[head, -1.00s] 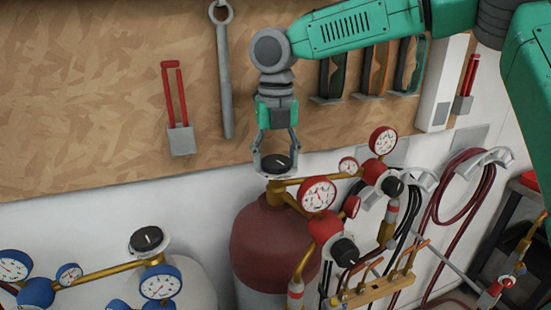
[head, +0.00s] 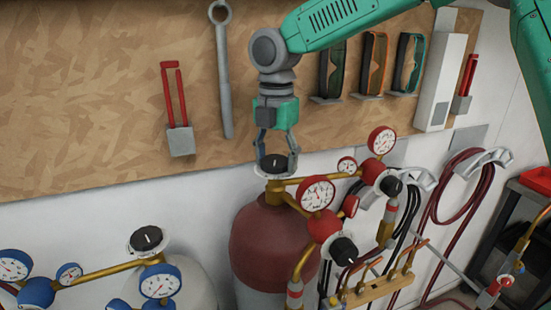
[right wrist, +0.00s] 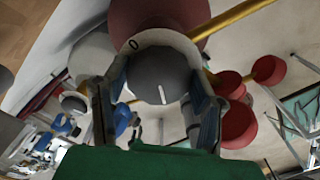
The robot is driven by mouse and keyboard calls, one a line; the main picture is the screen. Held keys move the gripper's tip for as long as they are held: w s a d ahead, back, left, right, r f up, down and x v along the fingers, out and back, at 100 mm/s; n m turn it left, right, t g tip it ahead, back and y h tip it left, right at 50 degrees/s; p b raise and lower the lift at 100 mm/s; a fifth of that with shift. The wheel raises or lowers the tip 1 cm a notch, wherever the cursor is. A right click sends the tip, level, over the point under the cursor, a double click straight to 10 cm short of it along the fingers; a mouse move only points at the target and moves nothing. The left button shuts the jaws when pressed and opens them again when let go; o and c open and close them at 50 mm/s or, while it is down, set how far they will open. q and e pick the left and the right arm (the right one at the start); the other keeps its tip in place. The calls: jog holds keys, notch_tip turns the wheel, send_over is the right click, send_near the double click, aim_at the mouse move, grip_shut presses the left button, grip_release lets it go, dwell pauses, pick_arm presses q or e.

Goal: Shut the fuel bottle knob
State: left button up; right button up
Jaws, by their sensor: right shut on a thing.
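The fuel bottle (head: 268,245) is the dark red cylinder in the middle of the head view. Its black knob (head: 274,163) with a white line sits on top, on a pale round dial plate. My right gripper (head: 275,160) points down from above and is shut on this knob, one finger on each side. In the right wrist view the knob (right wrist: 160,78) lies between the two fingers, its white line showing, with a "0" mark on the plate behind it. My left gripper is not in view.
Red gauges (head: 316,193) and brass pipes stand close to the right of the knob. A white bottle with another black knob (head: 147,239) and blue gauges (head: 160,282) is at lower left.

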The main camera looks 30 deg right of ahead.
jog(key=m, duration=0.4)
jog(key=shift+r+m, duration=0.1)
jog(key=shift+m, duration=0.2)
jog(key=m, duration=0.4)
jog(key=shift+m, duration=0.3)
jog(key=m, duration=0.3)
jog(key=shift+r+m, duration=0.1)
jog(key=shift+m, duration=0.2)
jog(key=m, duration=0.4)
jog(key=shift+w, duration=0.1)
jog(key=m, duration=0.4)
jog(key=shift+a, duration=0.1)
jog(key=m, duration=0.3)
jog(key=shift+m, duration=0.4)
jog(key=m, duration=0.6)
jog(key=shift+m, duration=0.3)
